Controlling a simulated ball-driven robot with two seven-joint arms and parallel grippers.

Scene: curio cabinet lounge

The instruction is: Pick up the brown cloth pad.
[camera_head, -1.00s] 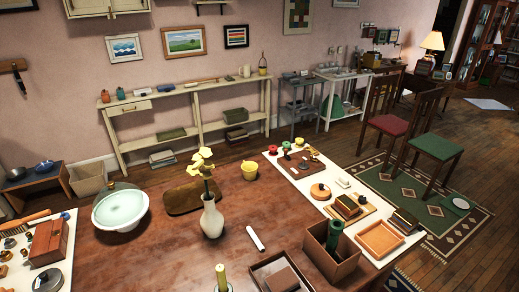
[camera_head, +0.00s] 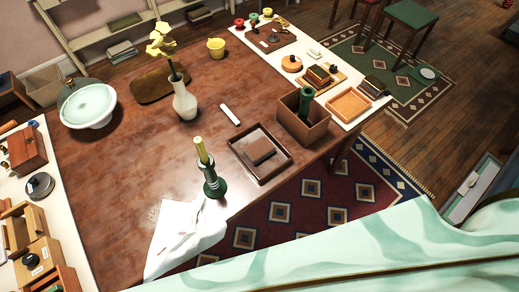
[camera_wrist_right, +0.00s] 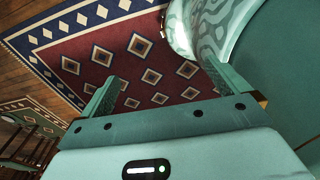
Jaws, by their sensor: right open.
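A small flat brown pad (camera_head: 262,151) lies inside a dark shallow tray (camera_head: 241,164) near the table's front edge in the head view. Its cloth texture is too small to make out. Another flat brown piece (camera_head: 150,88) lies farther back, behind the white vase. My right gripper (camera_wrist_right: 160,85) is open and empty in the right wrist view, with the patterned rug beyond its fingers. No pad shows there. Neither gripper shows in the head view.
A green candlestick (camera_head: 214,185) stands left of the tray, and a brown open box (camera_head: 303,128) with a green object stands right. A white cloth (camera_head: 185,238) hangs over the front corner. The white vase (camera_head: 185,103) stands behind. The table's middle left is clear.

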